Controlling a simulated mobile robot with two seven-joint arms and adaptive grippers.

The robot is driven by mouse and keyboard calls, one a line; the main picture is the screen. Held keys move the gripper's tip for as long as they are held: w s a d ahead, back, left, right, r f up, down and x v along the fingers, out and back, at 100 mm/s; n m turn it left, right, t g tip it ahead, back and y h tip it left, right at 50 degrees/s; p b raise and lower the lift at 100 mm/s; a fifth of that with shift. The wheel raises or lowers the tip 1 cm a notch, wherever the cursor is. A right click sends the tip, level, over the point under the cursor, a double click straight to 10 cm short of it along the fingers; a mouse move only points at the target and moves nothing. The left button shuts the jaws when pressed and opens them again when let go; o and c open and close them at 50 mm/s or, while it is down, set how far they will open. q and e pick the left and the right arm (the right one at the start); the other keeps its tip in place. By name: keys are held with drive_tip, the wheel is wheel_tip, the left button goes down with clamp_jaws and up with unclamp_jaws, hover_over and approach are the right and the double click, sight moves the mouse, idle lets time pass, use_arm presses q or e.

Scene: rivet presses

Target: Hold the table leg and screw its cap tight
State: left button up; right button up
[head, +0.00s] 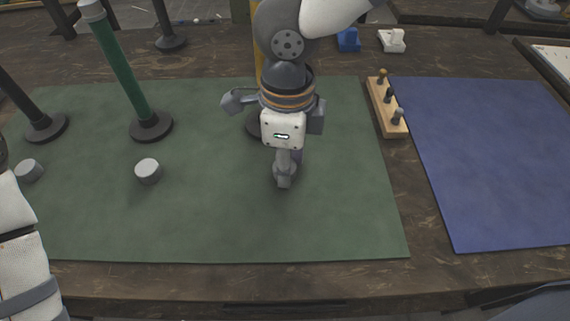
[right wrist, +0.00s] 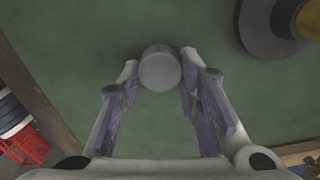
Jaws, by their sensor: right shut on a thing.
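In the head view a green table leg (head: 122,75) stands upright on a round black base, with a light grey top. A yellow leg (head: 257,62) stands partly hidden behind my right arm, and a black leg (head: 20,98) stands at the far left. Two grey caps lie on the green mat, one in front of the green leg (head: 148,172) and one at the left (head: 29,170). My right gripper (head: 284,181) points down over the mat, shut on a grey cap (right wrist: 160,68) that shows between its fingertips in the right wrist view. My left gripper is out of view.
A wooden block with several pegs (head: 387,107) stands between the green mat (head: 330,225) and the blue mat (head: 500,160). The blue mat is clear. Blue (head: 348,40) and white (head: 392,40) items lie at the back. Another black-based post (head: 170,42) stands at the rear.

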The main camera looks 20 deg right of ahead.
drive_tip(key=r, duration=0.4)
drive_tip(key=shift+s+a+r+p, duration=0.1)
drive_tip(key=shift+a+r+p, duration=0.05)
drive_tip(key=shift+a+p, duration=0.2)
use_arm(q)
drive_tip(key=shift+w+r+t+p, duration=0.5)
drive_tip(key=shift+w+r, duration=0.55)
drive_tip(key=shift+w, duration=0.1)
use_arm(e)
drive_tip(key=s+a+r, duration=0.7)
drive_tip(key=a+r, duration=0.1)
drive_tip(key=a, duration=0.3)
drive_tip(key=shift+a+r, duration=0.2)
drive_tip(key=shift+r, duration=0.1)
